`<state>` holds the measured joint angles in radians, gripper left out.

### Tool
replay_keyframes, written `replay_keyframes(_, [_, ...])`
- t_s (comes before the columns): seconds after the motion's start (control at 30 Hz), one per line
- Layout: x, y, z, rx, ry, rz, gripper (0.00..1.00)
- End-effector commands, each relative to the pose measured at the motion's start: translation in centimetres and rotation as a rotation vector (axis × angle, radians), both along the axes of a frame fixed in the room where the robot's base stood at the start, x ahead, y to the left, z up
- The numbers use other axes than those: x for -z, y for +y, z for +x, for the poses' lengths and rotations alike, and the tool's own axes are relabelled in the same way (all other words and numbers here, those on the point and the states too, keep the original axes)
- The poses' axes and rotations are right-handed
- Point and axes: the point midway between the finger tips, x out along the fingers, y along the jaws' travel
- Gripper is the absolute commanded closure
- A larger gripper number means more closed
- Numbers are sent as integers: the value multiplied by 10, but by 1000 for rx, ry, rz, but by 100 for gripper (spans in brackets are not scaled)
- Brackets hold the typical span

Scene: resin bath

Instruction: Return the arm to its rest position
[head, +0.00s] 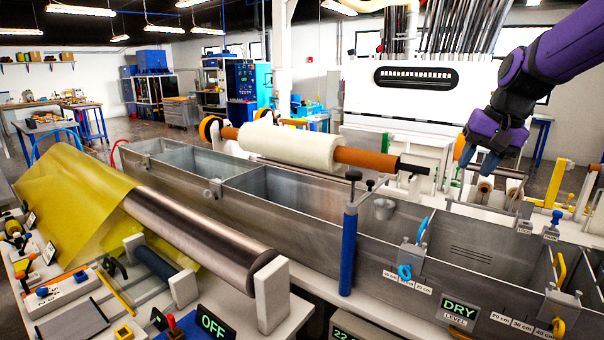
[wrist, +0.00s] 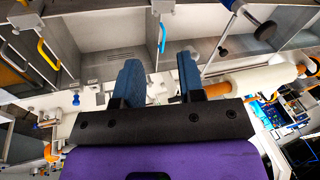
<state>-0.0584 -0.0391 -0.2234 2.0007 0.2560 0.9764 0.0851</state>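My arm, purple and black, comes in from the upper right of the head view. My gripper (head: 478,160) hangs over the far side of the metal bath (head: 330,222), at the right. In the wrist view its two blue fingers (wrist: 160,82) stand well apart with nothing between them. The gripper is open and empty. The white roll on its orange core (head: 300,147) lies beyond the bath, left of my gripper and apart from it; it also shows in the wrist view (wrist: 250,82).
A large steel roller (head: 200,238) with yellow film (head: 75,200) lies at the front left. A blue-handled post (head: 348,245) stands before the bath. Blue and yellow handles line the bath's right part. A white machine (head: 425,95) stands behind. Air around my gripper looks clear.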

Motion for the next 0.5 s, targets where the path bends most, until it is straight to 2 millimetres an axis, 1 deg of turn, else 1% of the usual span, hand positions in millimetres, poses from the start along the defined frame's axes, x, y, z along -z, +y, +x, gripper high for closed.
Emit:
replay_keyframes(0.03, [-7, 4, -18, -19, -18, -8, 64])
replay_keyframes(0.23, [-20, 17, -83, -97, -75, -56, 64])
replay_keyframes(0.37, [-21, 25, -125, -147, -112, -96, 64])
replay_keyframes(0.5, [-17, 32, -168, -197, -155, -148, 64])
